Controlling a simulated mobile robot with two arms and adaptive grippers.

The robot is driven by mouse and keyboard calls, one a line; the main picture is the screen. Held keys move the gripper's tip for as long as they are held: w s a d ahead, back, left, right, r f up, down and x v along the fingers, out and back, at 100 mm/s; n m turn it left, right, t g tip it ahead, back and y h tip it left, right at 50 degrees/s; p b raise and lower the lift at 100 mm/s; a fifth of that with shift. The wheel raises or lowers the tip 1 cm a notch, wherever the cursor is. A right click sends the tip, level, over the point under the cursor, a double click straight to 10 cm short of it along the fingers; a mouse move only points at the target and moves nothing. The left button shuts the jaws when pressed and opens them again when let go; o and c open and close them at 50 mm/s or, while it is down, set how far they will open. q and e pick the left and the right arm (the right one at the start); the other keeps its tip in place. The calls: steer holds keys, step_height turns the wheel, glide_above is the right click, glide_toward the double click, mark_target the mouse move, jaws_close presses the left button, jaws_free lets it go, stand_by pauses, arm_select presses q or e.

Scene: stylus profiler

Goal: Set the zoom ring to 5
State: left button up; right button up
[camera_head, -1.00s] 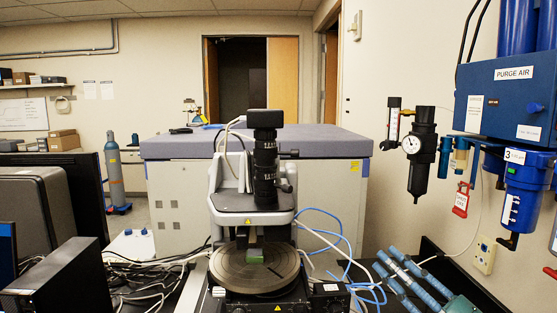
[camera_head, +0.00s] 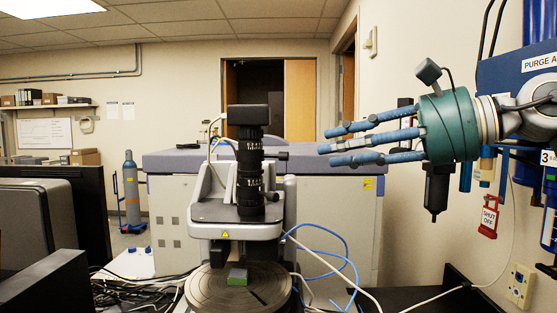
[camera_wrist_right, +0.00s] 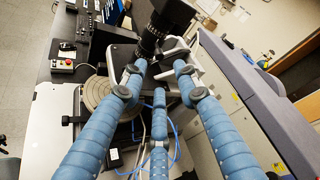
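The black zoom lens tube with its ringed barrel (camera_head: 250,165) stands upright on the profiler in the head view. White marks show on its rings, but I cannot read the numbers. My right gripper (camera_head: 333,146) is to the right of the tube, its blue fingers pointing left toward it, spread and empty. A clear gap separates the fingertips from the tube in the head view. In the right wrist view the lens barrel (camera_wrist_right: 150,42) shows beyond the open fingers (camera_wrist_right: 157,82). My left gripper is not in view.
The round stage (camera_head: 212,290) with a small green sample (camera_head: 237,276) lies below the lens. Blue tubing (camera_head: 345,258) and a white cable run right of the stage. Black monitors (camera_head: 85,205) stand left.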

mark_target(284, 156)
steer(key=p+x, duration=0.3)
steer(key=x, duration=0.6)
steer(key=shift+s+a+r+p, duration=0.1)
steer(key=shift+s+r+p, duration=0.05)
steer(key=shift+p, duration=0.25)
steer(key=shift+x, duration=0.85)
steer(key=shift+c, duration=0.3)
jaws_close()
